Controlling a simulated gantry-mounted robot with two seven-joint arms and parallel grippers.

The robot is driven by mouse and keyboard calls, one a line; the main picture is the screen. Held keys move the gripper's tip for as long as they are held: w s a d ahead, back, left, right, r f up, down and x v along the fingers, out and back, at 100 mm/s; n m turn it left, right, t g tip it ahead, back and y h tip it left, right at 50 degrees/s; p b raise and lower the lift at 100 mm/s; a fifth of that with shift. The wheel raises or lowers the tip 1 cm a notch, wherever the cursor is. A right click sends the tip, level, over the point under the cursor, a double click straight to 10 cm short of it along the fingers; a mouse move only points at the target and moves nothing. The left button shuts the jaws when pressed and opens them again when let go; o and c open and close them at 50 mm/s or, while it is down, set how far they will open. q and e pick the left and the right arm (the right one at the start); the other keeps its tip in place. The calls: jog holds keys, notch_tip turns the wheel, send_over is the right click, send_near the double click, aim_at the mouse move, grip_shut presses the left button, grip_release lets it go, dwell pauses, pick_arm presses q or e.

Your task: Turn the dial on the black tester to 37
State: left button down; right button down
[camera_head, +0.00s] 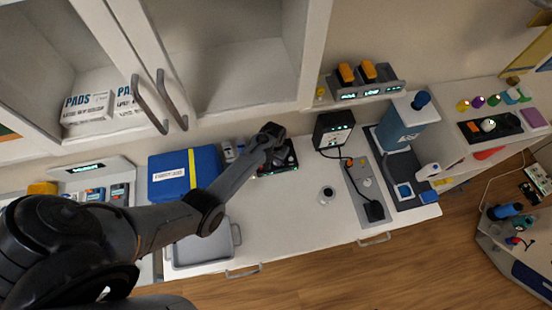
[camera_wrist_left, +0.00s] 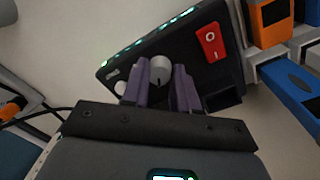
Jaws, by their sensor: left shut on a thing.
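The black tester (camera_head: 287,160) sits on the white counter, partly hidden by my left gripper (camera_head: 273,140). In the left wrist view the tester (camera_wrist_left: 195,62) shows tilted, with green lit marks along one edge and a red rocker switch (camera_wrist_left: 211,43). A pale grey round dial (camera_wrist_left: 160,67) stands out from its face. The two purple fingers of my left gripper (camera_wrist_left: 164,84) are shut on the dial, one on each side. The number the dial points to is not readable. My right gripper is not in view.
A blue case (camera_head: 170,180) stands left of the tester, and a grey tray (camera_head: 192,250) lies in front of it. A black box (camera_head: 333,130) with a cable stands to the right. A small cup (camera_head: 327,194) sits on otherwise clear counter.

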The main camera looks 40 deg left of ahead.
pick_arm(q)
jog(key=shift+m, duration=0.3)
jog(key=shift+m+p, duration=0.5)
jog(key=shift+m, duration=0.3)
jog(key=m, duration=0.2)
jog(key=shift+a+m+p, duration=0.1)
jog(key=shift+m+p, duration=0.2)
jog(key=shift+p, duration=0.05)
jog(key=m, duration=0.2)
jog(key=shift+m, duration=1)
jog(key=c, duration=0.9)
grip_release()
jog(key=shift+o, duration=0.2)
